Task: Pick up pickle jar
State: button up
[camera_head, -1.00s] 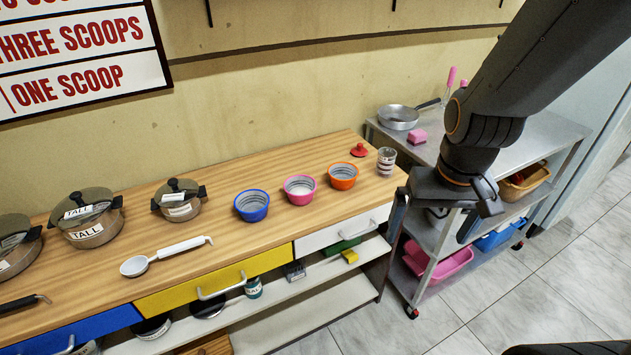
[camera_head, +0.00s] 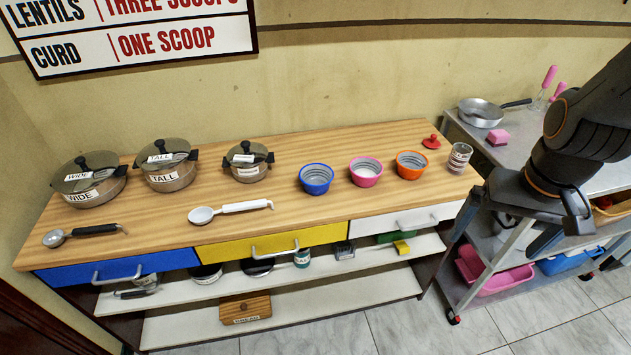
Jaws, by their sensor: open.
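No jar has a label that I can read as pickle. A small clear glass jar or tumbler (camera_head: 460,157) with dark bands stands upright at the right end of the wooden counter. A small red lid-like piece (camera_head: 431,142) with a knob lies just left of it. A small teal jar (camera_head: 302,258) with a white label stands on the shelf under the yellow drawer; its text is too small to read. My gripper (camera_head: 527,212) is open and empty, right of the counter's end and in front of the metal cart, apart from all of these.
The wooden counter (camera_head: 300,209) holds several lidded pots, a white ladle (camera_head: 230,210), and blue, pink and orange bowls. Shelves below carry small items and a wooden board (camera_head: 246,308). The metal cart (camera_head: 520,160) holds a pan. Tiled floor in front is clear.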

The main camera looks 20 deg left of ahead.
aim_at(459, 159)
jog(key=u, duration=1.65)
jog(key=k, duration=0.9)
jog(key=z, duration=1.2)
jog(key=i, duration=0.5)
jog(key=z, duration=0.05)
